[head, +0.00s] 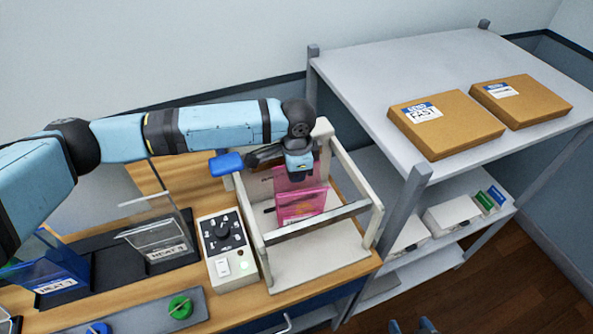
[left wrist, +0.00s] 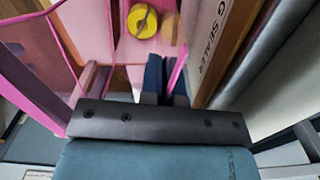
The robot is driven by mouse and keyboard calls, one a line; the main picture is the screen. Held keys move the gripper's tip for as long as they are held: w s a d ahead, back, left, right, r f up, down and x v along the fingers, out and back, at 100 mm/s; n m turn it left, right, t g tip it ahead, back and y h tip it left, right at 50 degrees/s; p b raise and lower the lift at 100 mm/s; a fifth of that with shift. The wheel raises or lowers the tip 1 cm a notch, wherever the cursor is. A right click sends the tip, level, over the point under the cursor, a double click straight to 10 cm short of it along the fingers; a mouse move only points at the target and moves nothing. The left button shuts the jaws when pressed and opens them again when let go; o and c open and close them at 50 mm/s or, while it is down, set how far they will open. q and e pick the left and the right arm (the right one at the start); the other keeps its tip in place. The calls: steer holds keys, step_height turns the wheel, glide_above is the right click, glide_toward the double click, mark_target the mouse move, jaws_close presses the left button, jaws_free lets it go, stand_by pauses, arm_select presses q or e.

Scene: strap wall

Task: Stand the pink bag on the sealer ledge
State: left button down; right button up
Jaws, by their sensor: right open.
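The pink bag (head: 302,206) is upright inside the cream frame of the sealer (head: 372,215), behind its grey crossbar (head: 318,222). My left gripper (head: 299,176) is at the bag's upper part from above. In the left wrist view, its dark fingers (left wrist: 164,82) are close together with a pink edge of the bag (left wrist: 112,22) between them. A yellow round thing (left wrist: 142,20) shows by the pink sheet there. The bag's bottom is partly hidden, so I cannot tell whether it rests on the ledge. My right gripper (head: 413,326) shows only its fingertips, apart and empty.
A control box (head: 223,250) stands left of the sealer. Clear stands (head: 160,238) and a tray with a green knob (head: 180,307) are further left. A grey shelf unit (head: 365,85) with two cardboard parcels (head: 445,130) stands close on the right.

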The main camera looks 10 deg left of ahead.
arm_select(q)
steer(key=shift+f, duration=0.55)
stand_by(0.5)
steer(key=c, duration=1.3)
jaws_free()
step_height(320, 180, up, 5)
steer(key=p, duration=0.3)
steer(key=shift+f+p, duration=0.15)
steer(key=shift+p, duration=0.15)
steer(key=shift+r, duration=3.65)
steer(key=shift+f, duration=0.1)
